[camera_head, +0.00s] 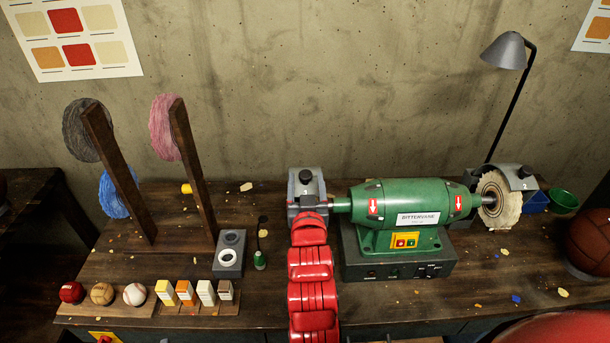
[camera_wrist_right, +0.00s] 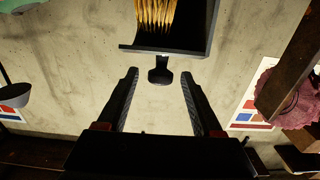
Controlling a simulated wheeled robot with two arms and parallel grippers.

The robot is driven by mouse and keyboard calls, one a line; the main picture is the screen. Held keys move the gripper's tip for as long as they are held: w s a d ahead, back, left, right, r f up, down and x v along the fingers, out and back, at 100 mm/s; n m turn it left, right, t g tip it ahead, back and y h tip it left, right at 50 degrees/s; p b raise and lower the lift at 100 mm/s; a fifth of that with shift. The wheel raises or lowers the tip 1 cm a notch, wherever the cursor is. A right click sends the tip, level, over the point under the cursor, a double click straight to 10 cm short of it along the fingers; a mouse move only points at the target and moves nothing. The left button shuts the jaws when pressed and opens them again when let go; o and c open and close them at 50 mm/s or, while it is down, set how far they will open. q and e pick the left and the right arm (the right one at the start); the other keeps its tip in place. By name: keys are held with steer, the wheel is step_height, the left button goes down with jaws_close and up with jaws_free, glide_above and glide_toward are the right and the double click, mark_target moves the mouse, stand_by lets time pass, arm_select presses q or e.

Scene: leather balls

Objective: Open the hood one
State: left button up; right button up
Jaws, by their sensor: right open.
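The grey hood (camera_head: 295,190) marked 1 sits at the left end of the green grinder (camera_head: 410,203), with a black knob (camera_head: 305,176) on top. In the right wrist view, which looks upside down, the hood (camera_wrist_right: 208,30) covers yellow bristles (camera_wrist_right: 158,12). Its knob (camera_wrist_right: 160,72) shows between my right fingertips. My right gripper (camera_wrist_right: 160,80) is open and empty, in front of the hood; I see no contact. In the head view my red right arm reaches up to the hood, and its fingers are hard to make out. My left gripper is not in view.
A second hood (camera_head: 519,178) covers the pale buffing wheel (camera_head: 497,202) at the right. A lamp (camera_head: 507,50) stands behind it. Wooden posts (camera_head: 190,165) with coloured pads, small balls (camera_head: 103,293) and a grey block (camera_head: 230,250) stand at the left. A brown ball (camera_head: 590,242) is far right.

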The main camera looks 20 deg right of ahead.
mark_target(305, 172)
steer(key=x, duration=0.2)
steer(key=p+x, duration=0.1)
steer(key=x, duration=0.1)
steer(key=shift+r, duration=0.25)
steer(key=shift+w+d+f+p, duration=0.2)
steer(key=shift+w+p, duration=0.15)
steer(key=shift+w, duration=0.3)
jaws_close()
stand_by(0.6)
